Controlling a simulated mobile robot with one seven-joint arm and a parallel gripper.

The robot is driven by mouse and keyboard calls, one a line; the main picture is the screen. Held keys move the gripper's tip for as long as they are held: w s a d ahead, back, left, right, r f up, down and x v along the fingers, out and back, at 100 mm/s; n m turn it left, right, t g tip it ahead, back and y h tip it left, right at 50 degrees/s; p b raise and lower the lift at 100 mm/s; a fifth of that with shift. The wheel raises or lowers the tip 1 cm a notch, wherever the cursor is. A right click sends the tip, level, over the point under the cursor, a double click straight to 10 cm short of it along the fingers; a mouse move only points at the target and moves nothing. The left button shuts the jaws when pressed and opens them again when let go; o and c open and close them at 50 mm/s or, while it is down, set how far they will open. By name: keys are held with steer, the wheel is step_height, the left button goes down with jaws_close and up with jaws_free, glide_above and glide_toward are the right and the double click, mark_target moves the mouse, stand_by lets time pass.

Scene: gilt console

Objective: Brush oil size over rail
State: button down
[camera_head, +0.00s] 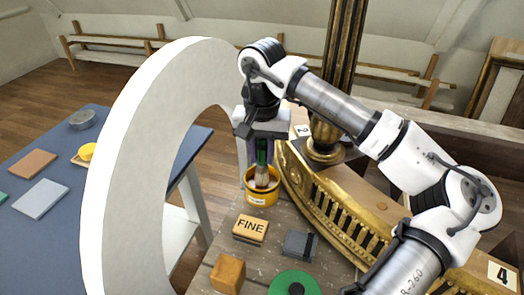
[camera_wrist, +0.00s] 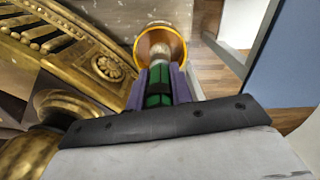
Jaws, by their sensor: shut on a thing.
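My gripper (camera_head: 262,148) is shut on the green handle of a brush (camera_head: 262,160), which hangs bristles down. In the wrist view the green handle (camera_wrist: 158,88) sits between my purple-padded fingers (camera_wrist: 160,82). The brush's pale lower end is in the mouth of a yellow pot (camera_head: 262,198), which also shows in the wrist view (camera_wrist: 147,38); how deep the bristles reach is hidden. The gilt rail (camera_head: 335,212), curved and ornamented, lies just right of the pot on the worktop. My forearm covers part of its right side.
A block marked FINE (camera_head: 250,228), a dark grey block (camera_head: 300,244), an orange block (camera_head: 228,273) and a green disc (camera_head: 295,284) lie in front of the pot. A gilt column (camera_head: 328,130) rises behind the rail. A large white ring (camera_head: 120,150) stands left; a blue table (camera_head: 60,240) lies beyond.

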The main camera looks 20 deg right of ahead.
steer(key=shift+f+b, duration=0.45)
steer(key=shift+b, duration=0.15)
stand_by(1.7)
steer(key=shift+r+p, duration=1.95)
steer(key=shift+r, duration=1.65)
steer(key=shift+f, duration=0.1)
